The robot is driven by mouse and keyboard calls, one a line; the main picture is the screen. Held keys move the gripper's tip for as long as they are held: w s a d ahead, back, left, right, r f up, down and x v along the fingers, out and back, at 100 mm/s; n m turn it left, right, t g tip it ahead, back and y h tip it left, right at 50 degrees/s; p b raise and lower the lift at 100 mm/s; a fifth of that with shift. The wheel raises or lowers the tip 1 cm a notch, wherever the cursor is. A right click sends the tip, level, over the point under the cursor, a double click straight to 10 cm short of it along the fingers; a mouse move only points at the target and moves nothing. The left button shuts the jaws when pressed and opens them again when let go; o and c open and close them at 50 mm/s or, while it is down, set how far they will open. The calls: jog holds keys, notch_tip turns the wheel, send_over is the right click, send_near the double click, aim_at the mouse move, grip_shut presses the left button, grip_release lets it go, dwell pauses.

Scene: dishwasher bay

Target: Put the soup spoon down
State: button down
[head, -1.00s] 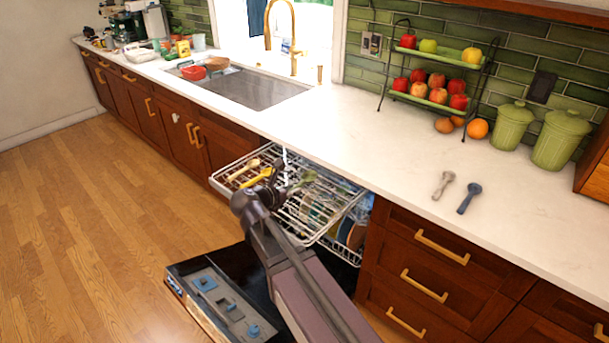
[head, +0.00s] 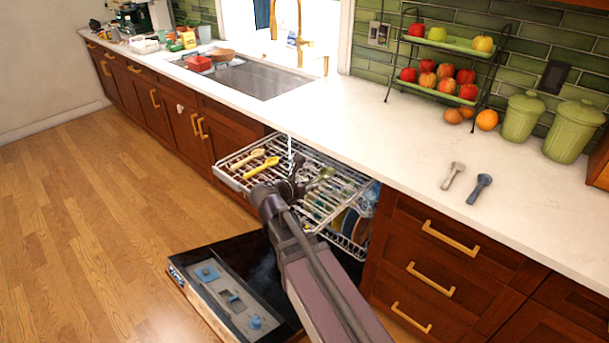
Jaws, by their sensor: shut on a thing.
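My gripper (head: 292,178) is over the pulled-out upper dishwasher rack (head: 230,178), seen from behind my arm. It is shut on a thin, pale, upright piece (head: 290,148) that rises above the fingers. This is likely the soup spoon, but its bowl cannot be made out. The fingertips are small and dark, and partly hidden by my wrist. Two yellow wooden-looking spoons, one paler (head: 248,158) and one brighter (head: 262,167), lie at the rack's left side, left of my gripper.
The dishwasher door (head: 240,300) hangs open below. Glassware and plates (head: 350,222) show in the racks at right. A grey scoop (head: 453,175) and a blue scoop (head: 479,188) lie on the white counter (head: 385,145). The counter between sink (head: 250,78) and scoops is clear.

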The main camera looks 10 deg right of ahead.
jog(key=shift+m, duration=0.3)
jog(key=d+f+b, duration=0.4)
jog(key=f, duration=0.1)
jog(key=s+d+f+b, duration=0.1)
jog(key=d+f+b, duration=0.1)
jog(key=shift+d+f, duration=0.1)
jog(key=shift+f, duration=0.3)
jog(key=shift+d+f+b, duration=0.2)
jog(key=shift+d+b, duration=0.1)
jog(key=shift+b, duration=0.1)
jog(key=w+a, duration=0.2)
jog(key=w, duration=0.3)
jog(key=w+a+f+b, duration=0.1)
jog(key=w+a, duration=0.1)
jog(key=w, duration=0.3)
jog(key=w+a, duration=0.1)
jog(key=w, duration=0.4)
jog(key=shift+a+f, duration=0.25)
jog(key=shift+a, duration=0.15)
jog(key=shift+s, duration=0.1)
jog(key=shift+b, duration=0.3)
jog(key=shift+f+b, duration=1.75)
jog(key=shift+f, duration=0.05)
jog(key=shift+f, duration=0.15)
jog(key=c, duration=0.6)
grip_release()
